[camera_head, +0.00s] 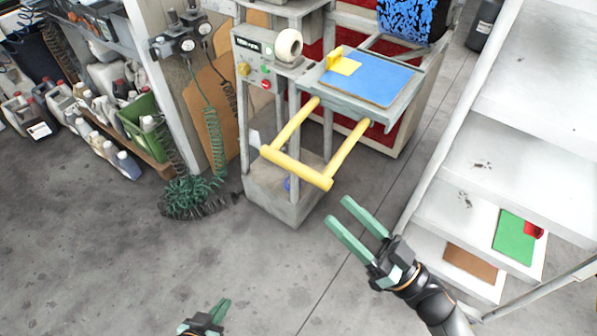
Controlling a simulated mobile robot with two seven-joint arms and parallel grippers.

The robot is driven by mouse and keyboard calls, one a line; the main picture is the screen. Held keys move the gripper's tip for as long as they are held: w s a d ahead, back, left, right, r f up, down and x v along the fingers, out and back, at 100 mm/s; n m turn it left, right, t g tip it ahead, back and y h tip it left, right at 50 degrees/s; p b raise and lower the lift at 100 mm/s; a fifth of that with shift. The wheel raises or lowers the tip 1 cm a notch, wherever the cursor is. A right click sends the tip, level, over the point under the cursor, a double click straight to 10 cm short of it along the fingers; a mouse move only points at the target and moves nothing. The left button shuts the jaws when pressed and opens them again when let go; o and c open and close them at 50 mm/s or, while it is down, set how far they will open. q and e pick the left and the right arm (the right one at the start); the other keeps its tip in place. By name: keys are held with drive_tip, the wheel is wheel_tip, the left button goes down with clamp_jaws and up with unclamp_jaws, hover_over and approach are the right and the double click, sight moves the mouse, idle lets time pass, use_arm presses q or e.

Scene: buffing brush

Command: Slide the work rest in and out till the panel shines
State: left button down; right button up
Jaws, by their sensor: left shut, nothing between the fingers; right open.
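The work rest (345,108) is a grey tray on the front of the machine, with a yellow U-shaped handle (297,166) reaching out toward me. A blue panel (372,80) lies on it, with a small yellow block (343,62) at its back left corner. The blue speckled brush (413,18) is behind the rest, partly cut off by the top edge. My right gripper (338,212) is open and empty, below and right of the handle bar, apart from it. My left gripper (222,309) is shut and empty at the bottom edge, well below the handle.
White steps (480,180) rise on the right, bearing a green sheet (514,236), a red piece (533,230) and a brown board (471,263). A control box (257,68) with buttons is left of the rest. Bottles and a coiled green hose (190,196) stand left. The front floor is clear.

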sight(297, 168)
drive_tip(key=p+x, duration=0.2)
drive_tip(key=x, duration=1)
drive_tip(key=shift+w+r, duration=0.1)
drive_tip(key=shift+w, duration=0.1)
clamp_jaws()
idle(0.9)
